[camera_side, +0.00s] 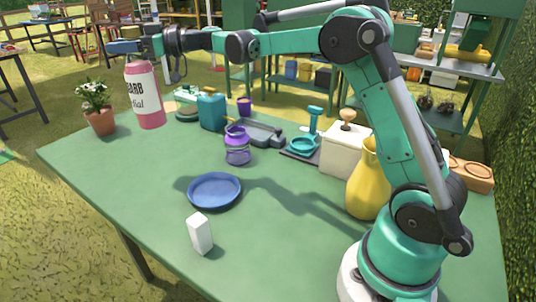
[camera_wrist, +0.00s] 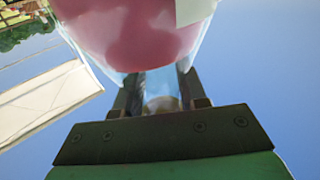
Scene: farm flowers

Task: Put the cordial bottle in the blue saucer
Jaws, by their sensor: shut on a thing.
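The cordial bottle (camera_side: 145,93) is pink with a white label and hangs in the air over the far left part of the table in the side view. My gripper (camera_side: 126,46) is shut on its top, near the blue cap. In the wrist view the pink bottle (camera_wrist: 130,28) fills the upper middle, and its neck sits between the fingers of my gripper (camera_wrist: 160,92). The blue saucer (camera_side: 215,190) lies flat and empty on the green table, to the right of and nearer the camera than the bottle.
A potted white flower (camera_side: 98,105) stands left of the bottle. A purple-topped jar (camera_side: 237,146) stands behind the saucer, and a small white block (camera_side: 200,233) in front. A yellow jug (camera_side: 368,185) stands by my base. The green table (camera_side: 125,180) is clear left of the saucer.

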